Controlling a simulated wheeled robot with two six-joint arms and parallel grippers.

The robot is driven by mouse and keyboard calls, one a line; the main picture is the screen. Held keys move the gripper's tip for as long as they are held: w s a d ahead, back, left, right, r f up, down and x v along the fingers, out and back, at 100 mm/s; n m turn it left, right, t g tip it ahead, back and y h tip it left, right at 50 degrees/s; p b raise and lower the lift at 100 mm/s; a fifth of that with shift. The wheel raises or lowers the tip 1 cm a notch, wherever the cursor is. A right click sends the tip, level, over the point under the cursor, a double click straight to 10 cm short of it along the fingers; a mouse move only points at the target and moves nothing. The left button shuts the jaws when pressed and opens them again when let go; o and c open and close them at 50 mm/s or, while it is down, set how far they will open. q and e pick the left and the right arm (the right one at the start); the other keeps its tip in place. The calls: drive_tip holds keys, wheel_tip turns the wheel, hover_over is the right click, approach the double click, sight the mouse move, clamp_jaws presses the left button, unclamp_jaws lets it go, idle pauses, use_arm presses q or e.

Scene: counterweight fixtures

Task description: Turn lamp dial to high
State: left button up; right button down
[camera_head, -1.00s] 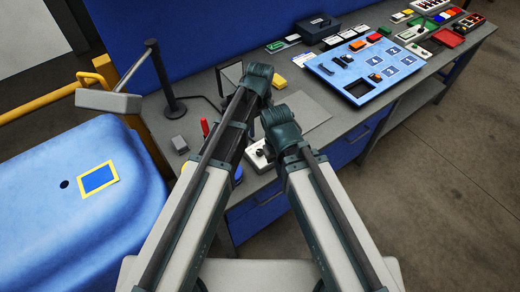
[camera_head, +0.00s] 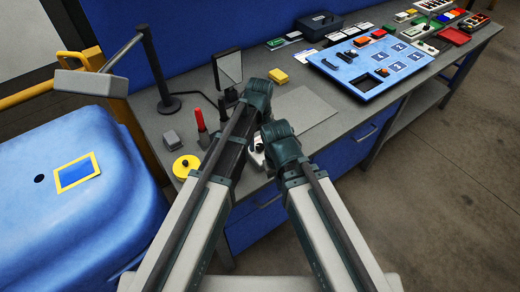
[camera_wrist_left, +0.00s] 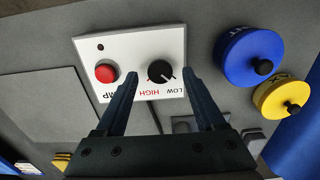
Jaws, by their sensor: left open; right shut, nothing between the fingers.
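The lamp panel (camera_wrist_left: 170,42) is a white plate with a red button (camera_wrist_left: 106,71) and a round black dial (camera_wrist_left: 160,70). The dial's white pointer mark slants toward the LOW label, beside the red HIGH label. In the left wrist view my left gripper (camera_wrist_left: 161,84) is open, its fingers on either side of the dial with gaps showing; I cannot tell its height above the panel. In the head view the panel (camera_head: 256,160) is mostly hidden by my arms. My left gripper (camera_head: 256,92) and right gripper (camera_head: 278,138) show there mainly as wrists, fingertips hidden.
A blue weight (camera_wrist_left: 249,56) and a yellow weight (camera_wrist_left: 286,97) stand beside the panel. A desk lamp (camera_head: 92,82), a red-topped post (camera_head: 200,120) and a grey block (camera_head: 171,138) are left of my arms. A blue board (camera_head: 372,64) lies right.

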use_arm(q)
drive_tip(key=shift+f, duration=0.6)
use_arm(e)
drive_tip(key=shift+f, duration=0.55)
use_arm(q)
drive_tip(key=shift+r, duration=0.1)
clamp_jaws()
